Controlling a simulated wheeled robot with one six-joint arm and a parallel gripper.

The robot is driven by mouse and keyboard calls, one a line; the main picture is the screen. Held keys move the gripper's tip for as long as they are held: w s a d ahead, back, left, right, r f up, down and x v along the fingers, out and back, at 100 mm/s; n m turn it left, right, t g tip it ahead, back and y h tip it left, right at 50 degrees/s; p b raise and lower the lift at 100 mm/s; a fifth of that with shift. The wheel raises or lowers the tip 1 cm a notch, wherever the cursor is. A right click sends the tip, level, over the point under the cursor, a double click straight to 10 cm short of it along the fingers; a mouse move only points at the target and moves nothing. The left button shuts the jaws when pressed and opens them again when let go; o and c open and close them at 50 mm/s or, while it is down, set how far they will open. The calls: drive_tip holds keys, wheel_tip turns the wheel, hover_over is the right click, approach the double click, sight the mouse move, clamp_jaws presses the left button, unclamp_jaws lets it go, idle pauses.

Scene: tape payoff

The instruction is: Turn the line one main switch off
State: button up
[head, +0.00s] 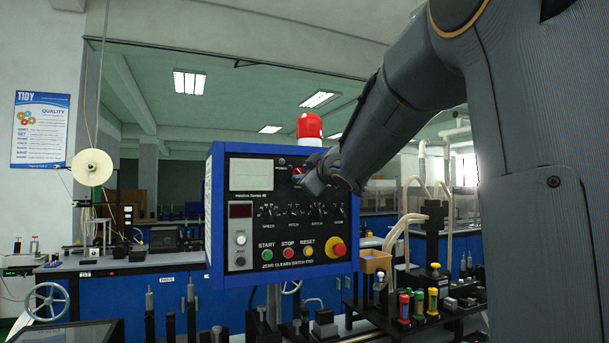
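A blue-framed control panel (243,252) stands in the middle of the head view, its face towards me. It carries a row of small dark knobs, green, red and yellow push buttons and a large red mushroom button (338,249) on a yellow base. My gripper (305,180) is at the upper right of the panel face. A small red part (298,171) shows right beside the gripper, mostly hidden by it; I cannot tell if it is the main switch or whether the gripper touches it. Finger opening cannot be made out. No line one label is readable.
A red beacon (309,126) stands on top of the panel, close to my arm. A bench with a white reel (92,167) is at the left.

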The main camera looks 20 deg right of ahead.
drive_tip(key=s, duration=0.7)
drive_tip(key=shift+s, duration=0.4)
drive_tip(key=s+a+f+m+g+h, duration=0.1)
drive_tip(key=s+f+m+g, duration=0.15)
drive_tip(key=f, duration=0.85)
drive_tip(key=s+a+f+m+g, duration=0.1)
drive_tip(key=a+f+m+g, duration=0.15)
drive_tip(key=f, duration=0.85)
drive_tip(key=s+a+f+m+g+h, duration=0.15)
drive_tip(key=f+g, duration=0.25)
drive_tip(key=f, duration=0.7)
drive_tip(key=s+a+f+m+g, duration=0.1)
drive_tip(key=s+a+f+g, duration=0.1)
drive_tip(key=s+f, duration=0.4)
drive_tip(key=s+a+f+g+y, duration=0.1)
drive_tip(key=s+a+f+g, duration=0.2)
drive_tip(key=s+f, duration=0.3)
drive_tip(key=s+a+f+m+g+y, duration=0.1)
drive_tip(key=s+a+f+g, duration=0.2)
drive_tip(key=s+f, duration=0.4)
drive_tip(key=shift+s+a+f+m+y, duration=0.1)
drive_tip(key=shift+s+a, duration=0.15)
drive_tip(key=shift+s, duration=0.5)
drive_tip(key=shift+s+a+r+m+y, duration=0.15)
drive_tip(key=shift+s+a, duration=0.1)
drive_tip(key=shift+s, duration=0.45)
drive_tip(key=shift+s+a+f+m, duration=0.15)
drive_tip(key=shift+s+a, duration=0.1)
drive_tip(key=shift+s, duration=0.5)
